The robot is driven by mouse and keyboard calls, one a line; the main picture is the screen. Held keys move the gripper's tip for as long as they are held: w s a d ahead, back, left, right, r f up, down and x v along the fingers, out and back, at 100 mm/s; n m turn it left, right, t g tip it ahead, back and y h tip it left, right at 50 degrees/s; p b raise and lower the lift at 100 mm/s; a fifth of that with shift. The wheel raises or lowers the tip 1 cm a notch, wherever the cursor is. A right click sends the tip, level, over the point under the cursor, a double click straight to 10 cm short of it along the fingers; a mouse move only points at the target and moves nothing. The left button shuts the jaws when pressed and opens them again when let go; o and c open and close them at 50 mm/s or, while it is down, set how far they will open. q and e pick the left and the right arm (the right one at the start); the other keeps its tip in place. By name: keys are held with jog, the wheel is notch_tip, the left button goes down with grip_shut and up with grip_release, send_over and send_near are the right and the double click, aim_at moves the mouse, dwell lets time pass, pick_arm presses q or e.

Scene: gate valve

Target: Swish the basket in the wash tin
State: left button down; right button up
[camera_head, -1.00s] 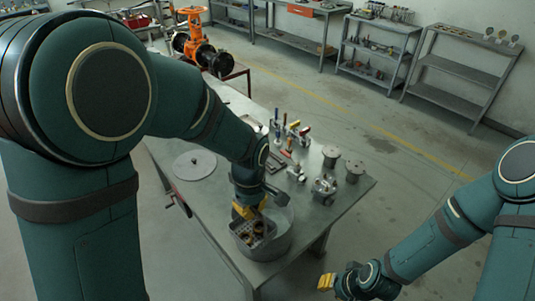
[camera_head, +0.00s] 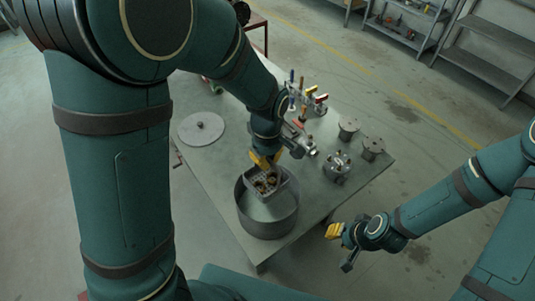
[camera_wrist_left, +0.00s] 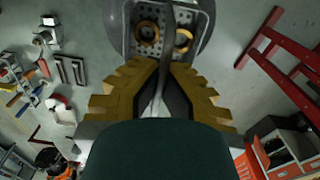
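The wash tin (camera_head: 268,224) is a round grey metal tub near the table's front edge. The basket (camera_head: 277,193) is a small grey perforated one with brass rings inside; it shows at the far side of the tin's mouth, overlapping the far rim. How deep it sits cannot be told. My left gripper (camera_head: 263,161) is above it, its yellow fingers closed on the handle. In the left wrist view the fingers (camera_wrist_left: 163,68) meet at the handle, and the basket (camera_wrist_left: 150,47) holds two rings. My right gripper (camera_head: 336,231) hangs off the table's right front; its finger gap is unclear.
On the table (camera_head: 222,180) lie a round lid (camera_head: 201,129), a tool rack (camera_head: 308,98), a flanged metal part (camera_head: 337,167) and two grey cylinders (camera_head: 348,129). Shelves (camera_head: 485,62) stand at the back right. Open floor lies right of the table.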

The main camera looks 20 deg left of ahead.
aim_at(267, 183)
pick_arm(q)
jog(key=shift+f+b, duration=1.05)
jog(key=shift+f, duration=0.25)
jog(key=shift+f+b, duration=3.45)
jog(key=shift+f, duration=1.7)
jog(key=shift+f+b, duration=0.8)
jog(key=shift+f, duration=0.35)
jog(key=shift+f, duration=0.35)
jog(key=shift+f+b, duration=0.3)
jog(key=shift+b, duration=0.1)
jog(key=shift+f, duration=0.1)
jog(key=shift+r+p, duration=0.75)
jog(key=shift+f+b, duration=0.4)
jog(key=shift+f, duration=0.35)
jog(key=shift+r, duration=0.15)
